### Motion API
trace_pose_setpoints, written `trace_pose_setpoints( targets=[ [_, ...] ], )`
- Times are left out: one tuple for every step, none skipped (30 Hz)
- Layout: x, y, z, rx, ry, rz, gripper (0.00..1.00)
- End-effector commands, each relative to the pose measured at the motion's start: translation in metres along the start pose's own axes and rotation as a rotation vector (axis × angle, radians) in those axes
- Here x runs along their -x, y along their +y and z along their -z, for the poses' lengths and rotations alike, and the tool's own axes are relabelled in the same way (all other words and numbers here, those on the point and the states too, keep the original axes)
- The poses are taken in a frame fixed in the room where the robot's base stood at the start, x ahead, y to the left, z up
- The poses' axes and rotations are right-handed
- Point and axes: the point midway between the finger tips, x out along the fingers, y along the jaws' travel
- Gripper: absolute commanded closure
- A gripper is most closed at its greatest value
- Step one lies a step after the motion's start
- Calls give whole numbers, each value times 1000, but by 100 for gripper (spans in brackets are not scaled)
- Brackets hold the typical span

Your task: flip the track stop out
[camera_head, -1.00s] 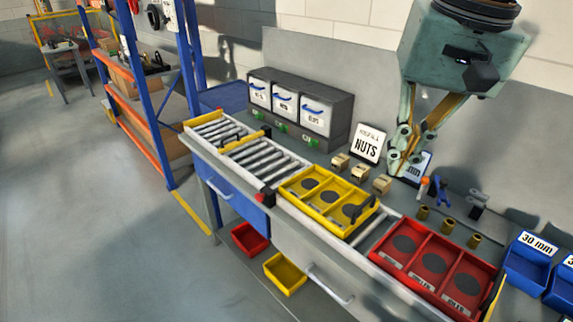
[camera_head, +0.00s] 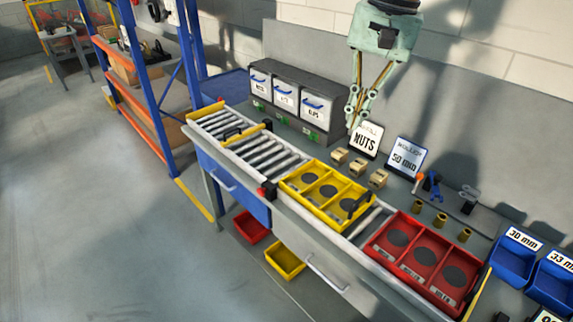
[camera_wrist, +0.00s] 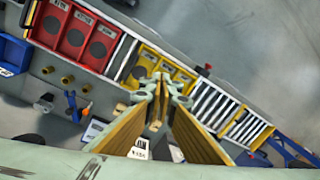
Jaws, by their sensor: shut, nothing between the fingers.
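A small red-and-black block (camera_head: 267,190) sits on the front rail of the roller track (camera_head: 275,162), at the left end of the yellow carrier; it looks like the track stop. In the wrist view its red top (camera_wrist: 207,68) shows at the track's far edge. Whether it lies across the track is too small to tell. The yellow carrier (camera_head: 285,187) has three compartments with dark round recesses. My gripper (camera_head: 353,122) is shut and empty, raised behind the track near the NUTS sign. In the wrist view my gripper (camera_wrist: 159,82) overlaps the yellow carrier, hiding part of it.
A red carrier (camera_head: 412,277) stands to the right on the track. A yellow bar (camera_head: 247,138) crosses the track farther left. Small boxes (camera_head: 359,167), brass cylinders (camera_head: 440,220) and signs (camera_head: 405,157) stand behind the track.

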Motion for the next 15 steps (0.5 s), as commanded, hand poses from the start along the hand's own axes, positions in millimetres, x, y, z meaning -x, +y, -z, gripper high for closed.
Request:
trace_pose_setpoints(
  targets=[
    [-1,-5,8,-8,-9,0,100],
    [-2,-8,12,-14,-14,0,100],
    [-5,-12,17,-23,-20,0,100],
    [-6,-15,22,-29,-24,1,100],
    [-8,-18,25,-35,-29,1,100],
    [-10,-21,31,-43,-36,1,100],
    [-12,-24,35,-48,-39,1,100],
    [-14,-27,39,-54,-44,1,100],
    [-17,-30,44,-62,-51,0,100],
    [-19,-33,48,-68,-55,0,100],
    [-21,-36,52,-74,-60,0,100],
    [-24,-39,57,-81,-66,0,100],
    [-27,-42,60,-87,-71,-1,100],
    [-29,-45,64,-93,-76,0,100],
    [-32,-48,69,-102,-82,0,100]
  ],
)
